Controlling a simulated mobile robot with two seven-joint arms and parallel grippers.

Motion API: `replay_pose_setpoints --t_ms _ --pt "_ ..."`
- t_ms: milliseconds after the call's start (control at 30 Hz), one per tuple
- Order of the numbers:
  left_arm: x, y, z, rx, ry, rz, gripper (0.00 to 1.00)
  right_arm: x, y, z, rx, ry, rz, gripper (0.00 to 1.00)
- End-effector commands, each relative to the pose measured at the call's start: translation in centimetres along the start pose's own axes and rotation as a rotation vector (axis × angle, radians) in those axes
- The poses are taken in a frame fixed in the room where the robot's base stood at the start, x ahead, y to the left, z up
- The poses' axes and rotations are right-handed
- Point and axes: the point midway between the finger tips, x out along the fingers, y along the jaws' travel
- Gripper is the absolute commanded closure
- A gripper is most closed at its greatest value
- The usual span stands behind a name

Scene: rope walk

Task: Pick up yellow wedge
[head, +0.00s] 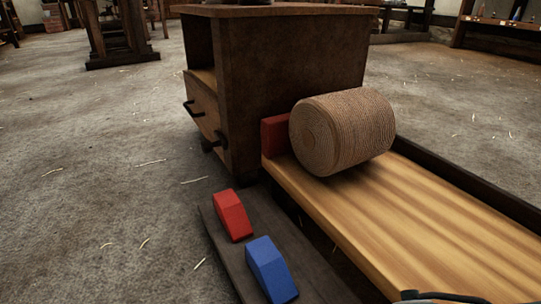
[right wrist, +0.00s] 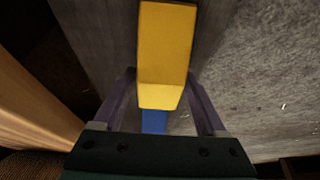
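The yellow wedge (right wrist: 165,50) shows in the right wrist view, straight ahead of my right gripper (right wrist: 161,76). The two fingers stand apart, one on each side of the wedge's near end. I see no clear grip on it; whether the fingers touch its sides is hard to tell. The yellow wedge is not visible in the head view. My left gripper is in neither view.
A blue wedge (head: 271,269) and a red wedge (head: 232,215) lie on a dark plank (head: 222,250). Right of it is a wooden bench (head: 400,235) with a rope roll (head: 340,132) against a red block (head: 276,136). A cabinet (head: 285,75) stands behind. The floor at left is clear.

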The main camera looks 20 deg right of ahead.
Motion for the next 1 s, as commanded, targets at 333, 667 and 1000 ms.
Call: replay_pose_setpoints --t_ms 333,667,1000 --pt "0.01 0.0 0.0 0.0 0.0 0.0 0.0 0.01 -0.02 0.02 0.0 0.0 0.0 0.66" --pt "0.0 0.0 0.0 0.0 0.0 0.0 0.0 0.0 -0.03 -0.01 0.0 0.0 -0.001 1.0" --pt "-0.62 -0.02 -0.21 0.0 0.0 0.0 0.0 -0.64 -0.04 -0.27 0.001 0.0 -0.001 1.0"
